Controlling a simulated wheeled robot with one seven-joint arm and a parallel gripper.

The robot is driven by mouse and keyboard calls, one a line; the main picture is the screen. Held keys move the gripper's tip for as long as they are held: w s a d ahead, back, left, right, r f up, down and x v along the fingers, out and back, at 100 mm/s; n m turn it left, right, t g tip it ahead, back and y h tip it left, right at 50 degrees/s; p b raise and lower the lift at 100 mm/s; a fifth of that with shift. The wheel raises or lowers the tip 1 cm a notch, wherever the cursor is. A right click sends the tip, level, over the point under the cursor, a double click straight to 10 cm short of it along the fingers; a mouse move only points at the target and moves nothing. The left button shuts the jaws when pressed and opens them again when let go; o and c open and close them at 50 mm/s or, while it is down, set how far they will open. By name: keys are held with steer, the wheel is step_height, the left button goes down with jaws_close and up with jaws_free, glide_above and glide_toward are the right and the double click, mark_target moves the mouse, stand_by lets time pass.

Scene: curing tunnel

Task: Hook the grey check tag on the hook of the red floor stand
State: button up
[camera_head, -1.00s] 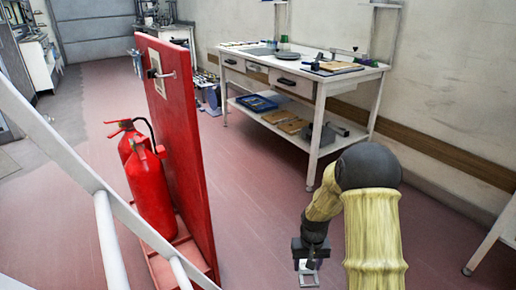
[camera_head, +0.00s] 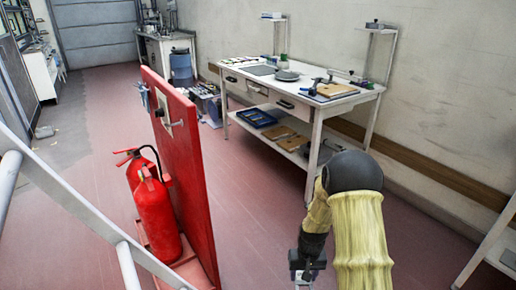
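The red floor stand (camera_head: 196,180) is an upright red panel on a red base, left of the middle. A small metal hook (camera_head: 176,124) sticks out from a pale plate near its top. My gripper (camera_head: 304,277) hangs low at the bottom edge, right of the stand and well apart from it. Its fingertips are cut off by the picture edge, so I cannot tell whether it is open or shut. A small pale grey patch shows at the fingers; I cannot tell whether it is the grey check tag.
Red fire extinguishers (camera_head: 151,208) stand on the stand's left side. Pale railing bars (camera_head: 85,212) cross the lower left. A white workbench (camera_head: 318,108) with tools stands by the right wall. Red floor between stand and bench is clear.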

step_height(320, 180, up, 17)
steer(key=s+p, duration=0.1)
steer(key=p, duration=2)
steer(key=shift+s+d+f, duration=0.15)
steer(key=shift+s+d, duration=0.05)
steer(key=shift+d, duration=0.1)
steer(key=s+a+r+m+g+y+p, duration=0.25)
steer(key=s+m+g+p, duration=0.2)
steer(key=m, duration=0.35)
steer(key=w+a+r+m+t+y+p, duration=0.25)
steer(key=a+r+m+y, duration=0.2)
steer(key=m+y, duration=0.3)
steer(key=w+d+r+m+t+p, duration=0.4)
steer(key=w+d+r+m+t, duration=0.7)
steer(key=t, duration=0.5)
step_height(320, 180, up, 3)
steer(key=shift+w+r+m+t, duration=0.2)
steer(key=shift+w+m+t, duration=0.1)
steer(key=shift+m, duration=0.85)
